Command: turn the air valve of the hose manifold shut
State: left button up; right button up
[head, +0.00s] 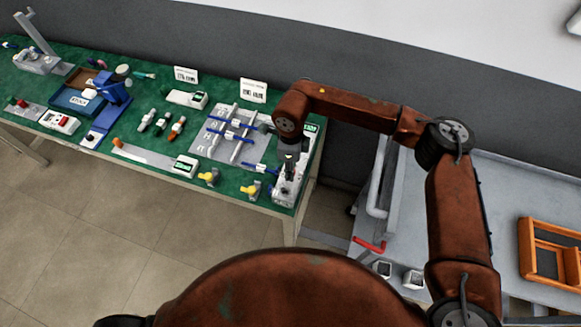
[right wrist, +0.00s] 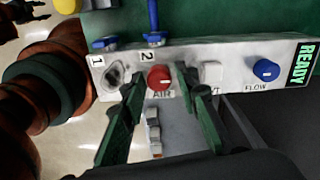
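The hose manifold (head: 281,194) is a pale box at the right end of the green table. In the right wrist view its face (right wrist: 216,75) carries a red round knob (right wrist: 159,78) labelled AIR, a white button, a blue FLOW knob (right wrist: 265,70) and a green READY panel (right wrist: 303,64). My right gripper (right wrist: 158,88) is open, with one green-padded finger on each side of the red knob; I cannot tell whether they touch it. In the head view the right gripper (head: 288,170) points down over the manifold and hides part of it. My left gripper is not identifiable.
Blue-handled fittings (head: 232,130) lie on a grey board left of the manifold. Yellow fittings (head: 250,189) are near the front edge. Blue pieces stand at ports 1 (right wrist: 105,43) and 2 (right wrist: 152,40). A grey bench with an orange tray (head: 524,250) stands right.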

jog(key=shift+r, duration=0.25)
notch_tip(320, 180, up, 12)
jog(key=shift+f, duration=0.25)
jog(key=shift+w, duration=0.1)
dwell(0.5)
